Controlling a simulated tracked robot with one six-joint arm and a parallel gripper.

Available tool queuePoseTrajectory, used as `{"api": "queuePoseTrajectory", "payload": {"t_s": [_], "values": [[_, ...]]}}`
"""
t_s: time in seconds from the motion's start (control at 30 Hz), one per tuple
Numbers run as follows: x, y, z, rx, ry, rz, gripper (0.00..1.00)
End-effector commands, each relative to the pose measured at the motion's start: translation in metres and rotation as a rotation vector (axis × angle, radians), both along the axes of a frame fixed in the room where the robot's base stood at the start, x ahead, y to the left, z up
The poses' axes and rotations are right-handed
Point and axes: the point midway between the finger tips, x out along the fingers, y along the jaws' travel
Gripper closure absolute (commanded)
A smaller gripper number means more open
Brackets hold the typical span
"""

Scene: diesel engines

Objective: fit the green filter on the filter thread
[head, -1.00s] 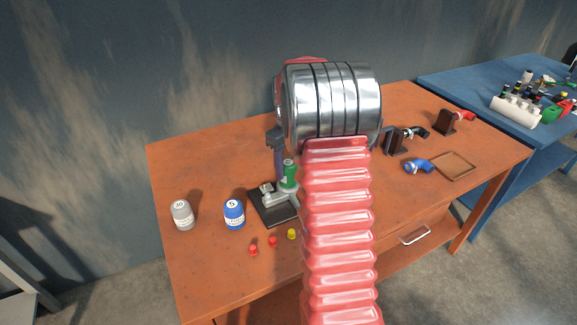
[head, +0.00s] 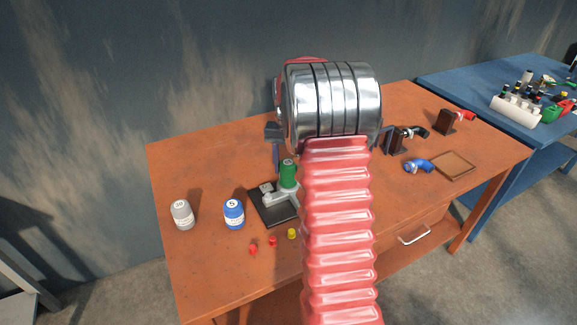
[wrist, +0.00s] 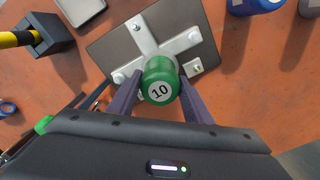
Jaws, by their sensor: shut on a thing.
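The green filter (head: 288,170), marked 10 on its end, stands upright over the grey cross-shaped bracket (head: 281,198) on a dark base plate (head: 270,215). In the wrist view the filter (wrist: 161,80) is between the two fingers of my gripper (wrist: 159,92), which is shut on it. The grey bracket (wrist: 151,48) shows beyond it. The filter thread is not visible; the filter's lower end is hidden, so I cannot tell whether it touches the thread. In the head view my arm hides most of my gripper (head: 277,157).
A grey filter (head: 183,215) and a blue filter (head: 234,213) stand to the left. Small red (head: 272,241) and yellow caps (head: 291,234) lie in front. A blue hose piece (head: 418,166) and a brown tray (head: 453,165) are at right.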

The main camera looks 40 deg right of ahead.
Motion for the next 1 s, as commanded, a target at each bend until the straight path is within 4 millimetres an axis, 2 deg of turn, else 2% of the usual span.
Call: {"api": "queuePoseTrajectory", "payload": {"t_s": [0.03,0.17,0.2,0.4,0.5,1.0], "values": [[-0.0024,0.0008,-0.0062,0.005,0.009,-0.042,1.0],[-0.0026,0.0009,-0.0063,0.006,0.01,-0.158,1.0],[-0.0026,0.0009,-0.0062,0.006,0.01,-0.151,0.52],[-0.0017,0.0006,-0.0036,0.004,0.006,-0.147,0.38],[-0.0013,0.0006,-0.0028,0.004,0.005,-0.146,0.33],[-0.0007,0.0005,0.0005,0.002,0.002,-0.144,0.36]]}}
